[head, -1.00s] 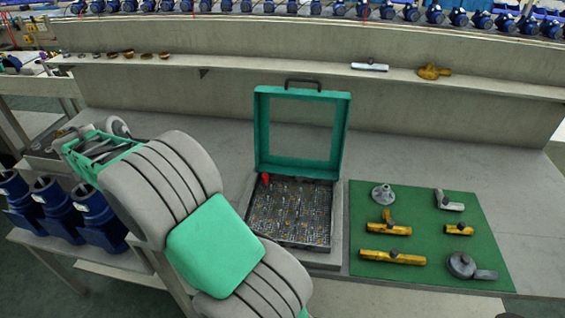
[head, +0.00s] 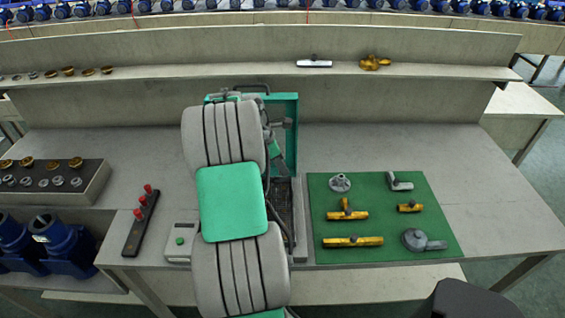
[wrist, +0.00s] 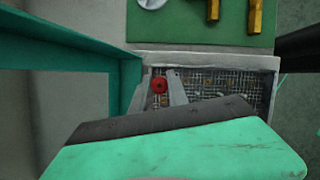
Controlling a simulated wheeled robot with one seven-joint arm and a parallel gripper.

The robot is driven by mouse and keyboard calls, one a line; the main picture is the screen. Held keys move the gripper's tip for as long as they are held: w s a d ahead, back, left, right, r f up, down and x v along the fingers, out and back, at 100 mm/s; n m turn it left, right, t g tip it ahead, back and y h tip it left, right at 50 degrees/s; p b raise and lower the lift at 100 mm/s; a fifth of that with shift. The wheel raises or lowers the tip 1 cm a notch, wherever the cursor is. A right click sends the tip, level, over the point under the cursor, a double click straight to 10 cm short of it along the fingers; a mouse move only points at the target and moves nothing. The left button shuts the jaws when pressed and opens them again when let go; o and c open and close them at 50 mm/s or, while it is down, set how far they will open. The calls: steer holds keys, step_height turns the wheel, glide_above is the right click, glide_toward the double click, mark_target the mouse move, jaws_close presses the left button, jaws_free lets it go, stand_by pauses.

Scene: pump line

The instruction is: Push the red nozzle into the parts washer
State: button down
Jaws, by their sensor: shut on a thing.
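The parts washer stands on the bench with its green lid (head: 291,130) raised. My arm hides most of it in the head view. In the wrist view its wire-mesh floor (wrist: 225,88) shows, with small brownish spots on it. The red nozzle (wrist: 159,84) is seen end-on over the mesh, near the washer's edge. My gripper (wrist: 161,92) has one grey finger on each side of the nozzle and is shut on it. I cannot tell how deep the nozzle sits. In the head view the nozzle is hidden behind my arm.
A green mat (head: 385,217) with metal and brass fittings lies right of the washer. Left are a black rack (head: 141,224) with red pieces, a box with a green button (head: 180,241), and a grey parts block (head: 50,184). The raised lid stands close by my gripper.

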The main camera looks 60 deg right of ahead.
mark_target(280, 174)
steer(key=shift+s+d+f, duration=0.1)
steer(key=shift+s+d, duration=0.05)
steer(key=shift+s, duration=0.05)
step_height(280, 174, down, 6)
steer(key=b, duration=0.7)
steer(key=shift+r, duration=0.25)
steer(key=shift+p, duration=0.4)
steer(key=shift+f, duration=0.45)
steer(key=shift+r+p, duration=0.1)
steer(key=shift+p, duration=1.15)
steer(key=shift+f, duration=0.4)
